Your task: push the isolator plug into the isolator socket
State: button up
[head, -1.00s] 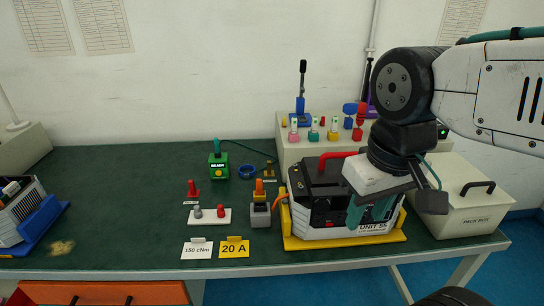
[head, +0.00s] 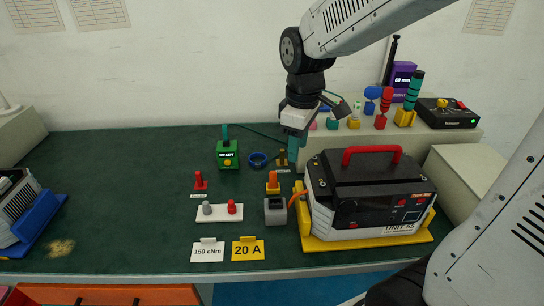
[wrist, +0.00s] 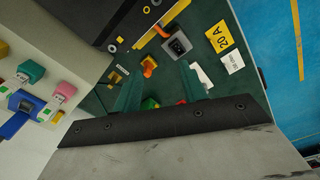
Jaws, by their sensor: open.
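The orange piece that looks like the isolator plug (head: 272,183) stands upright on the green bench, just behind the grey box that looks like the isolator socket (head: 275,211). The box has a dark opening on top, and the plug is apart from it. In the wrist view the plug (wrist: 149,66) lies beyond my fingertips, with the socket (wrist: 177,45) past it. My gripper (head: 293,148) points down behind the plug, above the bench. Its two teal fingers (wrist: 160,88) are apart with nothing held between them.
The black and white unit with a red handle (head: 368,190) sits on a yellow tray (head: 318,243) close right of the socket; an orange lead is on its left side. A white plate with pegs (head: 219,213) and cards (head: 248,250) lie left and in front. The bench's left middle is clear.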

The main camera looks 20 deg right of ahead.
aim_at(273, 172)
jog(key=w+f+n, duration=0.2)
jog(key=w+f, duration=0.1)
jog(key=w+a+f+n, duration=0.1)
jog(key=w+f, duration=0.3)
jog(key=w+f+n, duration=0.2)
jog(key=w+f, duration=0.1)
jog(key=shift+w+a+f+n+g, duration=0.3)
jog(key=shift+a+f, duration=0.05)
jog(key=shift+f, duration=0.05)
jog(key=shift+w+f, duration=0.1)
jog(key=shift+f, duration=0.55)
notch_tip(273, 172, down, 7)
jog(key=shift+r, duration=0.1)
grip_shut()
